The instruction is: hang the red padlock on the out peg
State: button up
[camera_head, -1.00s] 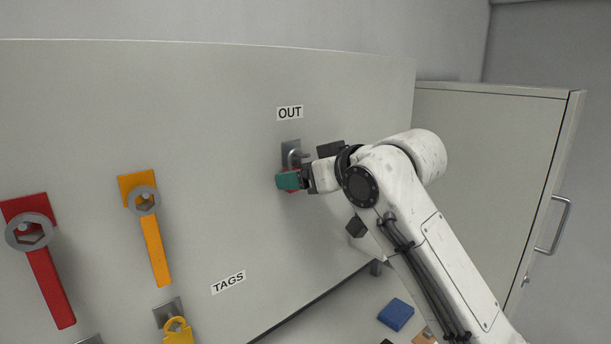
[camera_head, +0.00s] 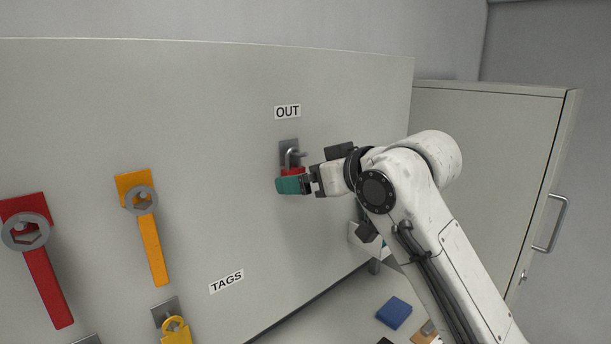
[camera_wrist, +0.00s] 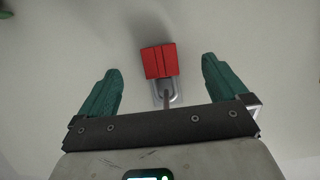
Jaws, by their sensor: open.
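The red padlock (camera_head: 293,171) is at the metal out peg (camera_head: 299,155), under the OUT label, partly hidden by a teal finger in the head view. In the wrist view the padlock's red body (camera_wrist: 159,61) and its grey shackle (camera_wrist: 174,94) show, with the peg (camera_wrist: 166,99) running through the shackle loop. The padlock appears to hang on the peg. My gripper (camera_head: 290,184) is at the padlock; in the wrist view its teal fingers (camera_wrist: 161,70) are spread wide, one each side of the padlock, with a gap on both sides.
A red wrench (camera_head: 45,270) and an orange wrench (camera_head: 150,235) hang at the left of the board. A yellow padlock (camera_head: 176,332) hangs low near the TAGS label (camera_head: 226,281). A blue block (camera_head: 394,313) lies below right. A grey cabinet (camera_head: 490,170) stands at the right.

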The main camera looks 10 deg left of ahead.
jog(key=s+d, duration=0.5)
jog(key=d, duration=0.1)
dwell(0.8)
jog(key=shift+d, duration=0.1)
jog(key=s+d+f+m+h, duration=0.25)
jog(key=d+f, duration=0.25)
jog(key=f, duration=0.4)
jog(key=s+d+f+m+h, duration=0.15)
jog(key=s+d+f, duration=0.3)
jog(key=f, duration=0.55)
jog(key=s+d+f+m+h, duration=0.25)
jog(key=d+f, duration=0.35)
jog(key=f, duration=0.3)
jog(key=s+d+f+m+g+h, duration=0.1)
jog(key=s+d+f, duration=0.4)
jog(key=s, duration=0.5)
jog(key=s+d+f+m+g+h, duration=0.2)
jog(key=s+d+f+g, duration=0.2)
jog(key=s+f, duration=0.4)
jog(key=s+d+f+m+g+h, duration=0.1)
jog(key=s+d+f, duration=0.4)
jog(key=s, duration=0.8)
jog(key=shift+d+f+m+g+h, duration=0.3)
jog(key=shift+f+m+g+h, duration=0.05)
jog(key=shift+f+g, duration=0.45)
